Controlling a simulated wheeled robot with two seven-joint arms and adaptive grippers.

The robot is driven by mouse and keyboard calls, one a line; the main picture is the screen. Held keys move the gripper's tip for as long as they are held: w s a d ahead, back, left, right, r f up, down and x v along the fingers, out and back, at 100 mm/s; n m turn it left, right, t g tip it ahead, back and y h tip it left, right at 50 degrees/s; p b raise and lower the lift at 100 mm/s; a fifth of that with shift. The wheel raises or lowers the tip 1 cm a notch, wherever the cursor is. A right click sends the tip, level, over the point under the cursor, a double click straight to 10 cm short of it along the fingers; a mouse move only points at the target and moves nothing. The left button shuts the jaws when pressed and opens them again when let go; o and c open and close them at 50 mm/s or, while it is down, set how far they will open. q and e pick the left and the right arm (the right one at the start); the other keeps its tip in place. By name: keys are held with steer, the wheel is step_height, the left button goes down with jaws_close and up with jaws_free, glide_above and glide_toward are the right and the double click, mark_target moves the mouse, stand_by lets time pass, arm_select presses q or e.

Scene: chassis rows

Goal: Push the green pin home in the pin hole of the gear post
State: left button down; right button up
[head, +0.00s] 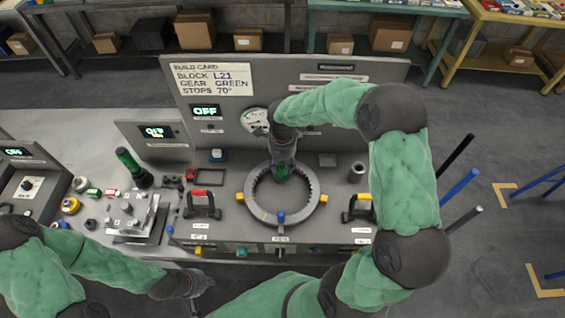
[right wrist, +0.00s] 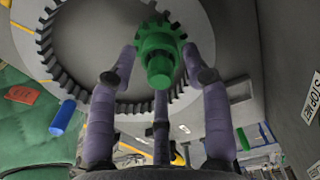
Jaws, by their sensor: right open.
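A small green gear (head: 281,172) sits inside the large grey toothed ring (head: 250,209). In the right wrist view the green gear (right wrist: 165,31) has a green cylinder (right wrist: 159,66) standing out of its middle; I cannot tell whether this is the pin or the gear's hub. The pin hole and post are hidden. My right gripper (head: 283,163) points down at the gear. In its wrist view the right gripper's fingers (right wrist: 160,75) are spread around the gear and cylinder, not closed on them. My left gripper (head: 203,284) hangs low at the front left, its fingers too small to read.
A blue peg (head: 281,216) stands at the ring's front and yellow blocks sit at its sides. A red-topped handle (head: 202,203) and a yellow-topped handle (head: 360,207) flank it. The upright panel with the build card (head: 213,80) stands behind. A green-black cylinder (head: 131,164) stands left.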

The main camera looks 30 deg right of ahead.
steer(key=shift+r, duration=0.1)
step_height(320, 180, up, 12)
stand_by(0.5)
stand_by(0.4)
